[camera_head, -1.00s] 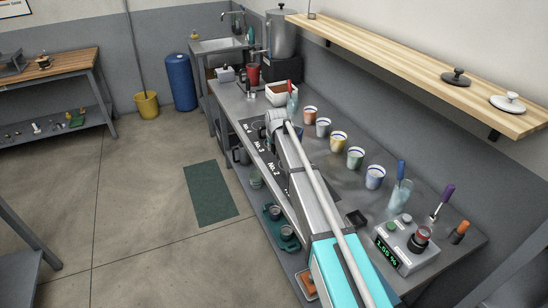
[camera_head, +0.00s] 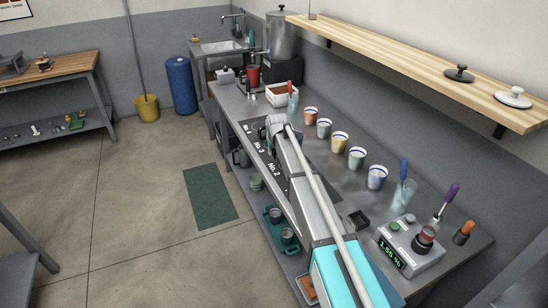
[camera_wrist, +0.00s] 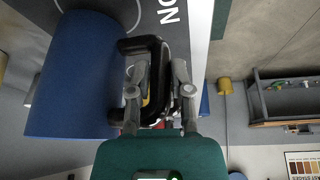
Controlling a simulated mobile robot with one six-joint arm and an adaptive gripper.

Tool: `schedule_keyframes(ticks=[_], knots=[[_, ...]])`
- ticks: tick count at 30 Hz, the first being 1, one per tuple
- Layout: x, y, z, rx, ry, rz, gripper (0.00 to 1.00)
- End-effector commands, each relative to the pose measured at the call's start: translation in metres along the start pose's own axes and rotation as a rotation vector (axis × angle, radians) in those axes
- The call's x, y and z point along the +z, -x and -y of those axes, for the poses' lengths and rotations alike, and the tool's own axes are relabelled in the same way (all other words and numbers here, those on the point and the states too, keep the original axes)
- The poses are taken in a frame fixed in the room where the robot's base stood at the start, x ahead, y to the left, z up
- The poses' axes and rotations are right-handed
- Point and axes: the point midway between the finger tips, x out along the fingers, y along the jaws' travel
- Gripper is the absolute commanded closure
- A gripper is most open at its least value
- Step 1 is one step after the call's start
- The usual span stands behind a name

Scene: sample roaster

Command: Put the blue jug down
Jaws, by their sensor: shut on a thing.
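The blue jug (camera_wrist: 78,78) fills the left of the wrist view, with its black handle (camera_wrist: 156,45) facing my gripper (camera_wrist: 160,80). My gripper's fingers are shut on that handle. The jug's end lies close to the dark mat with white lettering (camera_wrist: 160,10); I cannot tell whether they touch.
A row of several striped cups (camera_head: 340,141) stands along the counter behind my arm. A white bin (camera_head: 279,95) stands farther back.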

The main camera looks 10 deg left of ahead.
Motion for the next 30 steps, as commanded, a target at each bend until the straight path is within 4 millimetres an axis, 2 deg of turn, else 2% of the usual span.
schedule_keyframes(ticks=[4, 20, 21, 24, 27, 30], knots=[[0.0039, -0.0096, 0.0001, 0.001, 0.001, -0.001, 1.0], [0.0051, -0.0124, -0.0001, 0.001, 0.0, -0.001, 1.0], [0.0054, -0.0127, 0.0001, 0.0, 0.0, 0.0, 0.72], [0.0051, -0.012, 0.0, 0.0, 0.0, 0.0, 0.53], [0.0051, -0.012, 0.0, 0.0, 0.0, 0.0, 0.39], [0.0051, -0.012, 0.0, 0.0, 0.0, 0.0, 0.39]])
